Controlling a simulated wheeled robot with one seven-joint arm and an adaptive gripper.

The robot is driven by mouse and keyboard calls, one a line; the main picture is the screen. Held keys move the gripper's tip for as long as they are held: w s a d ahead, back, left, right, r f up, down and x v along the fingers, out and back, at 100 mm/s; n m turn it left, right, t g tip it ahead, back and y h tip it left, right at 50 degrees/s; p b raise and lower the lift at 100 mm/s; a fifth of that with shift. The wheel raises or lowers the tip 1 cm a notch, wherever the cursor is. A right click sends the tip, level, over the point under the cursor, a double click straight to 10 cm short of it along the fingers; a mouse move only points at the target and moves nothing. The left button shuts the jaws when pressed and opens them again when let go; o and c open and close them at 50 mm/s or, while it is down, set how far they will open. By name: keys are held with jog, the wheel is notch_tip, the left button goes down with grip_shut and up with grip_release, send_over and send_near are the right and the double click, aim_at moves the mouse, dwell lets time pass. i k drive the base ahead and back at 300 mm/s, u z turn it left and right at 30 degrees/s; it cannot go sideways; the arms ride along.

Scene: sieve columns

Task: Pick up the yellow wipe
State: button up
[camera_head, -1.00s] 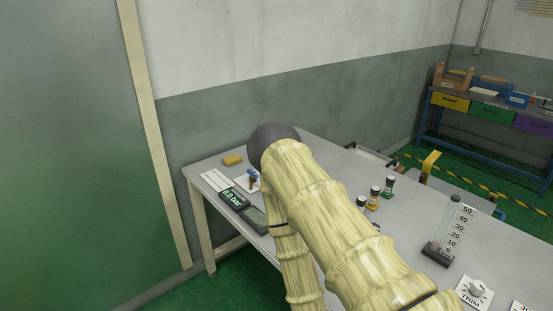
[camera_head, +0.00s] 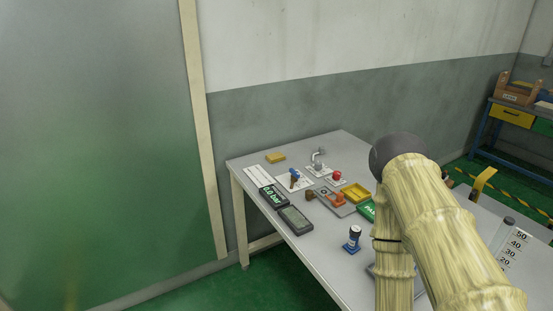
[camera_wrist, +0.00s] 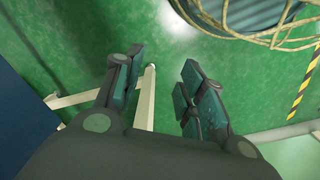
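The yellow wipe (camera_head: 276,157) is a small flat yellow block. It lies on the grey table near its far left corner in the head view. My gripper (camera_wrist: 158,95) shows in the wrist view with its two dark fingers spread apart and nothing between them. It points at the green floor and pale table legs, away from the wipe. The wipe is not in the wrist view. In the head view my bamboo-textured arm stands at the right, clear of the wipe, and my gripper is not visible there.
The table (camera_head: 312,247) also holds a pressure display (camera_head: 273,196), a blue-handled valve (camera_head: 294,177), a red knob (camera_head: 337,176), a yellow tray (camera_head: 355,193) and a blue-capped vial (camera_head: 353,238). A wall stands behind, a green panel at left. Coiled cable (camera_wrist: 265,25) shows in the wrist view.

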aim_at(276, 157)
jog(key=u, duration=0.25)
jog(key=k, duration=1.1)
jog(key=u, duration=1.2)
jog(key=i, duration=2.2)
jog(key=z, duration=1.3)
jog(key=i, duration=0.75)
jog(key=z, duration=0.9)
